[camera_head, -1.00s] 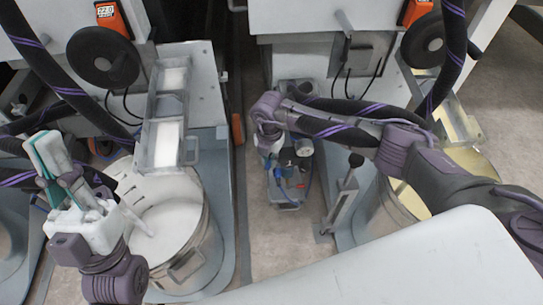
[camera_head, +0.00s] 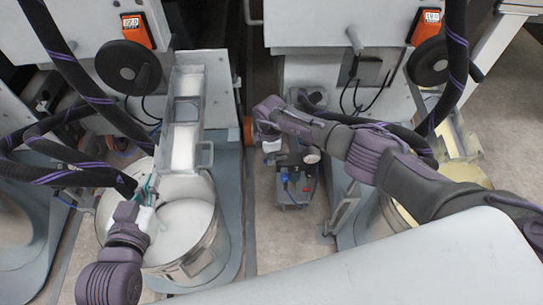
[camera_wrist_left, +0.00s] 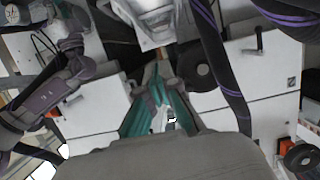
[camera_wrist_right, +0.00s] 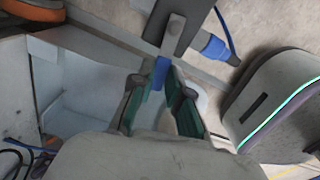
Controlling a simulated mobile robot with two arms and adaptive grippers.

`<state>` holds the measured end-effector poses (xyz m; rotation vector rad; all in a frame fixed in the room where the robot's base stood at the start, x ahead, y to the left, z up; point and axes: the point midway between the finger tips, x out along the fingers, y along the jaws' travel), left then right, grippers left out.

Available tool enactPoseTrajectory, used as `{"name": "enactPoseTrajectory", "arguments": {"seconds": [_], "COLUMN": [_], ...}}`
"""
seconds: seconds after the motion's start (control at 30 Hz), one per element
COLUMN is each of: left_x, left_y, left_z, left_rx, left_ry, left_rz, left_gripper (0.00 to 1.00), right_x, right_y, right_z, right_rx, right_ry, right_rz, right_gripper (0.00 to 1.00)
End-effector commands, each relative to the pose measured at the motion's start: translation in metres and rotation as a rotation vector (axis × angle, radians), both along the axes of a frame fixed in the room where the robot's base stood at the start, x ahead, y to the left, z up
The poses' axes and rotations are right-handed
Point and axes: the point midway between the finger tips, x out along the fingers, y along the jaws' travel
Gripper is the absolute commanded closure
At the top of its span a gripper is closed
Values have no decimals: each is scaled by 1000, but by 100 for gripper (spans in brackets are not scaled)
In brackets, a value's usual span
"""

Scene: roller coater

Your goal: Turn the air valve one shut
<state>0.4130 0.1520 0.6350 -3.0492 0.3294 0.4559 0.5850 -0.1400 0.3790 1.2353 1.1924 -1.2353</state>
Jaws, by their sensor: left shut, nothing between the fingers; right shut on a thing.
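The air valve shows in the right wrist view as a blue lever (camera_wrist_right: 160,73) beside a grey bracket. My right gripper (camera_wrist_right: 158,80) is shut on this blue lever, with one green finger on each side. In the head view the right gripper's white body (camera_head: 271,146) shows beside the small pump unit; its fingers and the valve are hidden there. My left gripper (camera_head: 149,187) is over the left bucket, shut and empty. Its green fingers close together in the left wrist view (camera_wrist_left: 160,84).
A steel bucket (camera_head: 208,253) of white paint stands under a metal chute at left. The pump unit (camera_head: 294,185) with blue fittings sits on the floor between two machines. Black hoses with purple stripes (camera_head: 85,85) hang near my left arm. A blue hose fitting (camera_wrist_right: 215,47) is near the lever.

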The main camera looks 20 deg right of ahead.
Motion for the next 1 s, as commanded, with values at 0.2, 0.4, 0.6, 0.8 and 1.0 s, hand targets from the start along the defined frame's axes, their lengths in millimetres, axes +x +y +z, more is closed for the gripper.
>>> {"name": "enactPoseTrajectory", "arguments": {"seconds": [0.2, 0.4, 0.6, 0.8, 1.0], "left_x": [-9, -15, -16, -16, -16], "left_y": [5, 7, 8, 8, 8], "left_z": [-17, -25, -27, -28, -28], "left_rx": [25, 37, 41, 41, 41], "left_ry": [107, 157, 172, 173, 173], "left_rz": [7, 10, 11, 11, 11], "left_gripper": [100, 100, 100, 100, 100], "right_x": [6, 8, 9, 10, 10], "right_y": [-1, -2, -2, -2, -2], "right_z": [1, 1, 0, 0, 0], "right_rx": [0, -1, -1, -1, -1], "right_ry": [0, 0, 0, -1, -1], "right_rz": [-119, -175, -196, -198, -197], "right_gripper": [100, 100, 100, 100, 72]}}
